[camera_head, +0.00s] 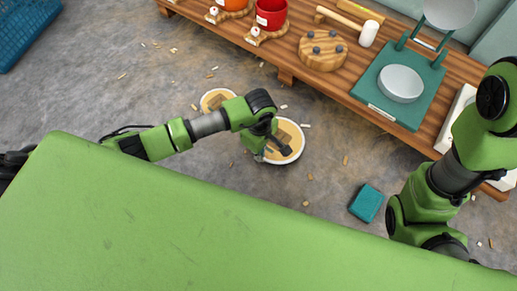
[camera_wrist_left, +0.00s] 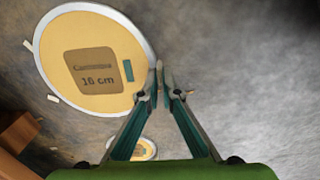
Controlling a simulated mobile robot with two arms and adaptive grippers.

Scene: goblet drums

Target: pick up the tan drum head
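The tan drum head (camera_head: 291,131) is a round disc with a white rim, low over the grey floor near the middle of the head view.
A smaller yellowish disc (camera_head: 209,98) lies near the wooden bench (camera_head: 335,85), which carries a red pot (camera_head: 271,14), a wooden block with pegs (camera_head: 323,50) and a teal scale (camera_head: 408,112). A teal block (camera_head: 366,203) lies on the floor. A blue crate (camera_head: 22,28) is top left.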

